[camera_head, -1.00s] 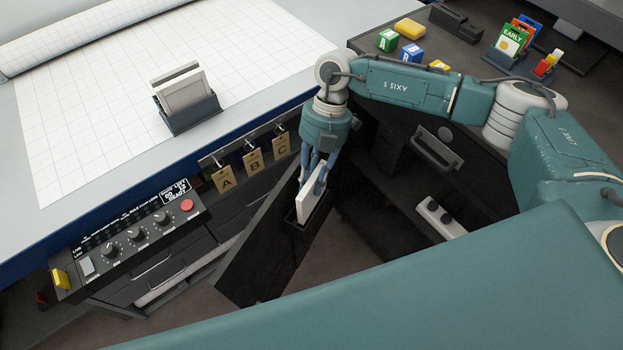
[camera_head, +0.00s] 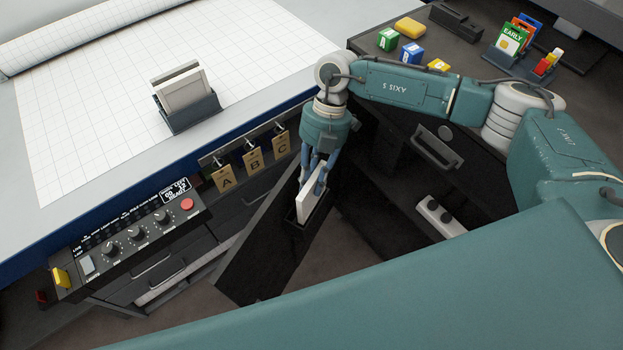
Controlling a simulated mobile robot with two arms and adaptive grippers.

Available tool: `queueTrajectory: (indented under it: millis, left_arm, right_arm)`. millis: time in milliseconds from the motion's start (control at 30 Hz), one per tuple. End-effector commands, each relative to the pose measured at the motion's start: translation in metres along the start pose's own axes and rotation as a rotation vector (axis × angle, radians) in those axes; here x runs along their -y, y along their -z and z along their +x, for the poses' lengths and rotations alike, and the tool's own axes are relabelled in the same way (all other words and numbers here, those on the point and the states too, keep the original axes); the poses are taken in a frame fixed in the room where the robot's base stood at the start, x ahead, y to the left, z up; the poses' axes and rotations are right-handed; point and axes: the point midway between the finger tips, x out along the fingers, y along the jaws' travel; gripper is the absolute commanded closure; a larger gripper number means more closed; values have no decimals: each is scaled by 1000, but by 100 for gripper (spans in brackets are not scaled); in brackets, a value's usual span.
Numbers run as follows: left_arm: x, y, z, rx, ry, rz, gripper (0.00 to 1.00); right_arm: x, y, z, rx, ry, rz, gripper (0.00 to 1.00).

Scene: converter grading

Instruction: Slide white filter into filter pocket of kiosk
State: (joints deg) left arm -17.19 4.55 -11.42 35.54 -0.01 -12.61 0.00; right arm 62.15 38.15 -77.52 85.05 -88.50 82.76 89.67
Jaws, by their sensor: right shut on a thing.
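The white filter (camera_head: 308,206) is a thin flat panel standing on edge, a little tilted. Its lower end is inside the dark filter pocket (camera_head: 293,222) on the black open door (camera_head: 262,258) of the kiosk. My right gripper (camera_head: 321,188) points down from above and is shut on the filter's upper part. How deep the filter sits in the pocket is hidden. My left gripper is not in view.
A control panel (camera_head: 130,238) with knobs and a red button lies left. Tags A, B and C (camera_head: 253,165) hang nearby. A rack of framed panels (camera_head: 186,102) stands on the gridded table. Colored blocks (camera_head: 411,54) sit at the back right.

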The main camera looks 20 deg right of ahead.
Motion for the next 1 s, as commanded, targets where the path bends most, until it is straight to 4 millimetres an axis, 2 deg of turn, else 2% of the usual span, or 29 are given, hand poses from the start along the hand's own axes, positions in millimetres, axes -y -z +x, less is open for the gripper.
queueTrajectory:
  millis: [1000]
  left_arm:
    - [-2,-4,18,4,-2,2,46]
  right_arm:
    - [0,-12,30,0,1,0,100]
